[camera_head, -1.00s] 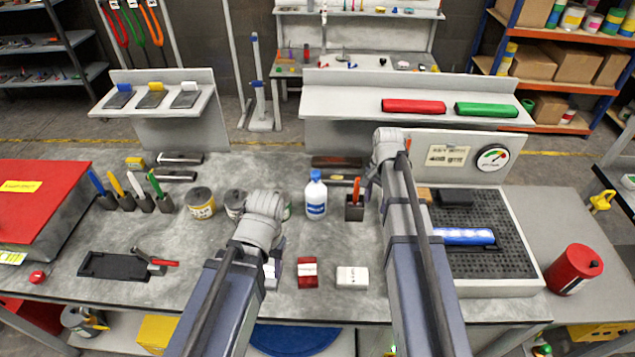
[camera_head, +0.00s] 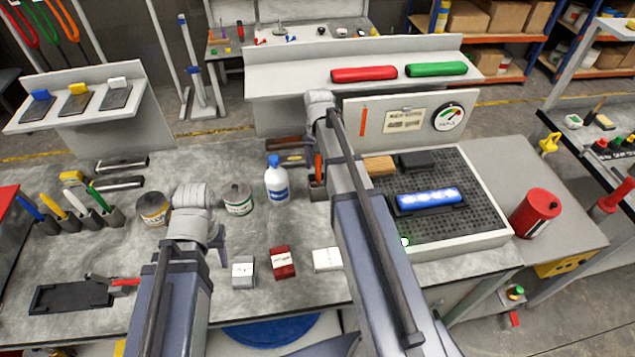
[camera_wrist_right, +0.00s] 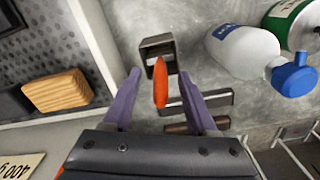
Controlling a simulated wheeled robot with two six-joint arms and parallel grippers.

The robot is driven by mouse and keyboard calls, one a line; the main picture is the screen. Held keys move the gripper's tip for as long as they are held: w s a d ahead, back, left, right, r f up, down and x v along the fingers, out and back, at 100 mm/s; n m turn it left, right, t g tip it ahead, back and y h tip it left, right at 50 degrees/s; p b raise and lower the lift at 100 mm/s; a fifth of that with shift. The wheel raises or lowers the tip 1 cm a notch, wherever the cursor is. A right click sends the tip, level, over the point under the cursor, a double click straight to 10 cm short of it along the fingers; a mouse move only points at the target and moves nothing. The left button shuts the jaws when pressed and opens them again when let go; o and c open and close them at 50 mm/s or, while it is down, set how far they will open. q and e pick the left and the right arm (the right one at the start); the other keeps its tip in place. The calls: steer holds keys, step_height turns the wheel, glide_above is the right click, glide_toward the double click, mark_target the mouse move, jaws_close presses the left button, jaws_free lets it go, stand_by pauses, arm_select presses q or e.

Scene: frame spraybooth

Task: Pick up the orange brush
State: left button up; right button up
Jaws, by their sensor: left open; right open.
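The orange brush (camera_head: 318,168) stands upright in a small dark square holder (camera_head: 317,190) on the workbench, right of the white bottle. In the right wrist view the orange brush (camera_wrist_right: 160,84) lies between the two fingers of my right gripper (camera_wrist_right: 159,76), with a gap on each side. The holder (camera_wrist_right: 157,45) is just beyond the fingertips. My right gripper is open and mostly hidden behind its arm in the head view. My left gripper (camera_head: 217,246) is open and empty above the bench, near the grey box; one finger shows.
The white bottle (camera_head: 277,182) with a blue cap stands close left of the holder. A perforated tray (camera_head: 460,210) with a wooden block (camera_head: 379,165) lies right. Grey (camera_head: 243,271), red (camera_head: 282,263) and white (camera_head: 326,260) boxes sit in front.

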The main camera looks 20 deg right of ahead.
mark_target(319, 174)
steer(key=f+b, duration=0.5)
steer(key=shift+w+d+f, duration=0.1)
steer(key=shift+w+f, duration=0.1)
steer(key=shift+r, duration=0.1)
steer(key=shift+c, duration=0.2)
jaws_close()
stand_by(0.4)
